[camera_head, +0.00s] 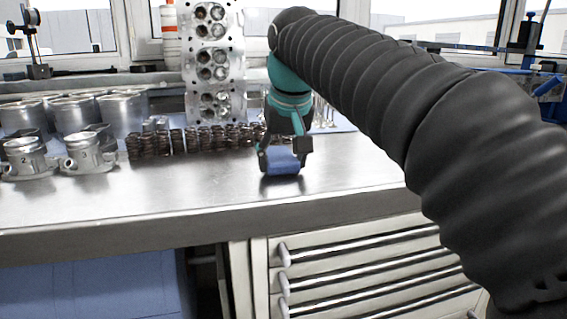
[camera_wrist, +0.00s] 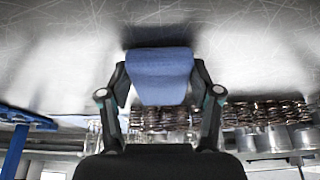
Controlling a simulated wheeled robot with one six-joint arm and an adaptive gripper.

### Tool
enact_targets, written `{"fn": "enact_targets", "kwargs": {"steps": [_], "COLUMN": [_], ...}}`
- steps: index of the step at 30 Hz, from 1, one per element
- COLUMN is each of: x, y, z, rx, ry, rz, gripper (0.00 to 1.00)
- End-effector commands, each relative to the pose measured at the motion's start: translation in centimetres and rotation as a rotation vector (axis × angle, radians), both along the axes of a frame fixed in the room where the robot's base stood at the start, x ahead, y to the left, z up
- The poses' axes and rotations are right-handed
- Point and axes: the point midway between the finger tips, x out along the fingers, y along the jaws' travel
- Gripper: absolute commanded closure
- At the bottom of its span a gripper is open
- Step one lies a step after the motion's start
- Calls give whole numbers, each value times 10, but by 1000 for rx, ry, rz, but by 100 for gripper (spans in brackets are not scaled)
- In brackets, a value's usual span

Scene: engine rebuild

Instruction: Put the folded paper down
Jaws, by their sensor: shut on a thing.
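The folded paper (camera_head: 283,161) is a small blue pad, held just above or on the steel bench top in the head view; I cannot tell whether it touches the bench. It also shows in the wrist view (camera_wrist: 160,73), between my fingers. My gripper (camera_head: 284,150) is shut on it, with one finger at each side. In the wrist view my gripper (camera_wrist: 160,82) points at the scratched steel surface. A dark shadow or reflection lies right by the paper.
The steel bench (camera_head: 200,195) is clear around the paper. Behind it stand rows of valve springs (camera_head: 205,138) and an upright cylinder head (camera_head: 213,65). Numbered pistons (camera_head: 88,153) sit at the left. The bench's front edge is near, above drawers (camera_head: 375,265).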

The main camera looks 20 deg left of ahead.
Motion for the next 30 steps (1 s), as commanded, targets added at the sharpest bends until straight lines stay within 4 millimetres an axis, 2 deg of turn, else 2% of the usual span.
{"fn": "enact_targets", "kwargs": {"steps": [11, 12, 15, 25, 30], "x": [0, 0, 0, 0, -3], "y": [0, 0, 0, 0, -3], "z": [-5, -5, -4, -3, 11], "rx": [0, 0, 0, 0, 1], "ry": [1, 1, 1, 0, -2], "rz": [-1, -1, -1, -1, -1], "gripper": [74, 34, 12, 12, 12]}}
